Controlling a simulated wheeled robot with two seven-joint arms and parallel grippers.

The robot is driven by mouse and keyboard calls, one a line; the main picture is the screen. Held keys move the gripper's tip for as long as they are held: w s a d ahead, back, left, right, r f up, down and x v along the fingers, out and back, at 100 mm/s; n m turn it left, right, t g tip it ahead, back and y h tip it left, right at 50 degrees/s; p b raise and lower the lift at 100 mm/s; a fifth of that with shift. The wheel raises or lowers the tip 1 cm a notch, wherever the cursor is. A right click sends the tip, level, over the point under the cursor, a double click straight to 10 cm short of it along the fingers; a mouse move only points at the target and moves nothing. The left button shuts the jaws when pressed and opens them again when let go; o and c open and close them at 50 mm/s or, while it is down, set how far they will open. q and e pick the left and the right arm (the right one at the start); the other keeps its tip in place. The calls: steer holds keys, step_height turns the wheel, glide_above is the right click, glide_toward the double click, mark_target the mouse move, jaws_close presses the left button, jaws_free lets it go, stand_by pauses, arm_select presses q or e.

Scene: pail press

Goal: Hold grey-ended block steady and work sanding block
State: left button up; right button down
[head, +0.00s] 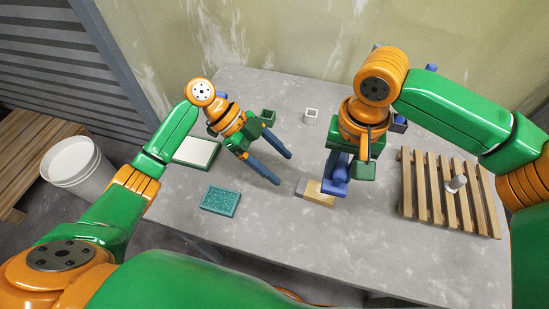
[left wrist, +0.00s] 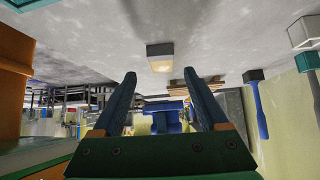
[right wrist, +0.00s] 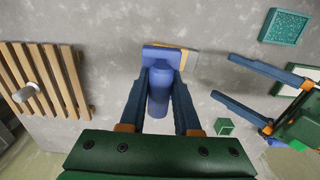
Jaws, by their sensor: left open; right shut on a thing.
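The grey-ended block (head: 313,197) lies on the table, its grey end to the left and its tan wood to the right. It also shows in the left wrist view (left wrist: 160,62), beyond the fingertips. My left gripper (head: 284,170) is open and empty, a little left of the grey end and apart from it. My right gripper (right wrist: 160,75) is shut on the handle of the blue sanding block (right wrist: 159,98). The sanding block (head: 335,187) covers the right part of the wood; I cannot tell whether it touches it.
A slatted rack (head: 408,185) holding a white cylinder (head: 457,184) is at the right. A teal tray (head: 220,201) and a white-topped green-edged panel (head: 197,152) are at the left. A green box (head: 268,116) and white cup (head: 311,115) stand behind. A bucket (head: 77,178) stands beyond the table's left side.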

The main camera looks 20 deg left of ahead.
mark_target(301, 184)
arm_select(q)
steer(key=x, duration=0.7)
steer(key=shift+d+f, duration=0.2)
steer(key=shift+f, duration=0.05)
jaws_close()
steer(key=shift+f, duration=0.1)
stand_by(0.9)
steer(key=shift+o, duration=0.7)
jaws_free()
steer(key=shift+c, duration=0.2)
jaws_close()
stand_by(0.5)
